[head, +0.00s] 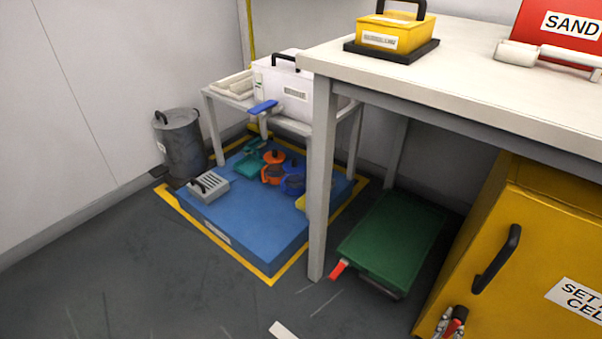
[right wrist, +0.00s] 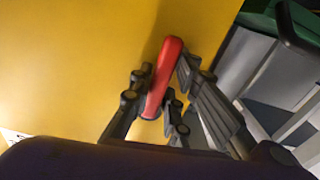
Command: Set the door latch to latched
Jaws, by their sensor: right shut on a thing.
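The yellow cabinet door (head: 490,230) stands at the lower right of the head view, with a black bar handle (head: 497,259) on it. Below the handle is the red door latch (head: 454,327), partly hidden at the bottom edge. My right gripper (head: 451,323) is at the latch there. In the right wrist view the latch (right wrist: 165,76) is a red lever, tilted a little from upright, against the yellow door (right wrist: 70,70). My right gripper (right wrist: 158,95) is shut on it, a finger on each side. My left gripper is in neither view.
A green platform cart (head: 395,240) with a red pedal lies under the white table (head: 450,75), left of the cabinet. A blue platform (head: 245,225) holds several tools. A grey bin (head: 181,145) stands by the wall. The dark floor in front is mostly clear.

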